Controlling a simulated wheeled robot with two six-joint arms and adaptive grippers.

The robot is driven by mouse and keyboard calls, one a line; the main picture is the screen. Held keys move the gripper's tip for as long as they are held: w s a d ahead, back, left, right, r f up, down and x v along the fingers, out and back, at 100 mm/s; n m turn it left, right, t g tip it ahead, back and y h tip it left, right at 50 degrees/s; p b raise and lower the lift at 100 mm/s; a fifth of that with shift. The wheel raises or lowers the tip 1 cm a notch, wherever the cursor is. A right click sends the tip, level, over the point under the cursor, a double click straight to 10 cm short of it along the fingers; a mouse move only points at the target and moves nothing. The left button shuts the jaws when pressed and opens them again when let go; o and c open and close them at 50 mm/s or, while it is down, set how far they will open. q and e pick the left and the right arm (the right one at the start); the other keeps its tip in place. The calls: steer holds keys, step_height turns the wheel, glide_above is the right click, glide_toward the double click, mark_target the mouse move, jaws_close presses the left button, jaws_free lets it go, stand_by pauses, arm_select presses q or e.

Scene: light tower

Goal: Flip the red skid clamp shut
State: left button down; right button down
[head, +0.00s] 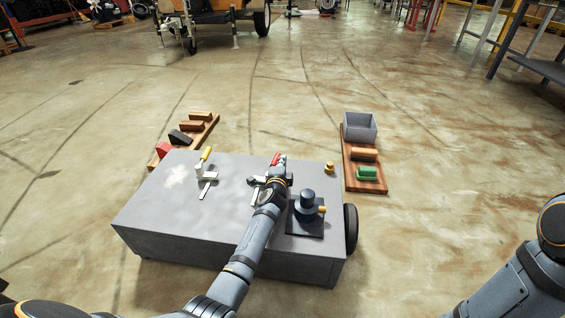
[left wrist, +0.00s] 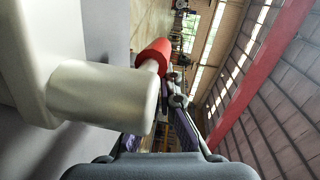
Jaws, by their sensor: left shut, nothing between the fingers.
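The red skid clamp's red handle (head: 276,159) shows just beyond my left gripper (head: 281,164) on the grey skid's top. My gripper and wrist hide much of the clamp. In the left wrist view, the red grip (left wrist: 154,53) sits at the end of a pale metal cylinder, large and close on the left. My left gripper's fingers (left wrist: 178,98) are shut and empty beside the red grip; I cannot tell whether they touch it. My right arm shows at the right edge, but its gripper is out of view.
The grey skid (head: 160,225) also bears a yellow-handled clamp (head: 206,154), a dark knobbed fitting (head: 307,204) and a small brass knob (head: 330,168). Wooden boards with blocks lie on the floor either side; the right board holds a grey bin (head: 360,127).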

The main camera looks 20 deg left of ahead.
stand_by(0.4)
arm_select(q)
steer(key=v, duration=0.7)
steer(key=shift+s, duration=0.3)
